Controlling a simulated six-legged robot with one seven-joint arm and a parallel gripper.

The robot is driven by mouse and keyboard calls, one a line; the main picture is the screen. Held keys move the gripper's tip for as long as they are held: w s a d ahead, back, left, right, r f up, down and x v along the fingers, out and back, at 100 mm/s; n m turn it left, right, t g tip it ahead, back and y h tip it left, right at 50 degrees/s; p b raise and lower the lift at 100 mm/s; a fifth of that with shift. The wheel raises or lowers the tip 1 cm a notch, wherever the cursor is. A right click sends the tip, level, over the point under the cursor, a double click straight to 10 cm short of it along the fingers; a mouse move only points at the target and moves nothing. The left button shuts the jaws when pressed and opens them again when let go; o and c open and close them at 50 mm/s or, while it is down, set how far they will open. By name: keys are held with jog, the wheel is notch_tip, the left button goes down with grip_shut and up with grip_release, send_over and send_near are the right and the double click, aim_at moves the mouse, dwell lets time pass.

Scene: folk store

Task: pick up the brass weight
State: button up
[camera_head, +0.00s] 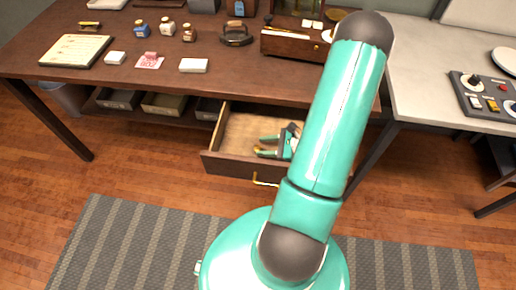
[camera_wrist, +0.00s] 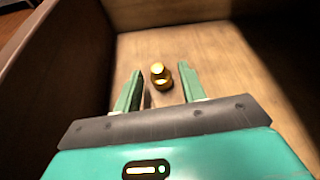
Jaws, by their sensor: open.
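The brass weight (camera_wrist: 162,82) is a small golden cylinder with a knob on top. It stands on the wooden bottom of the open drawer (camera_wrist: 220,60). In the wrist view my gripper (camera_wrist: 161,75) is open, with one green finger on each side of the weight and a gap to each. Whether the fingers touch the drawer bottom I cannot tell. In the head view my gripper (camera_head: 270,146) is inside the drawer (camera_head: 235,130), small and partly hidden by my arm. A bit of gold shows at its fingertips (camera_head: 258,149).
The drawer's walls (camera_wrist: 70,60) stand close around my gripper. The drawer front (camera_head: 235,166) has a brass handle (camera_head: 262,181). The dark desk top (camera_head: 150,50) above carries ink bottles (camera_head: 167,27), papers (camera_head: 76,50) and a wooden box (camera_head: 290,43). A grey table (camera_head: 425,70) stands at the right.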

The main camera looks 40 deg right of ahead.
aim_at(259, 146)
jog(key=x, duration=0.4)
jog(key=shift+w+a, duration=0.25)
jog(key=shift+a, duration=0.05)
jog(key=shift+c, duration=0.2)
grip_shut()
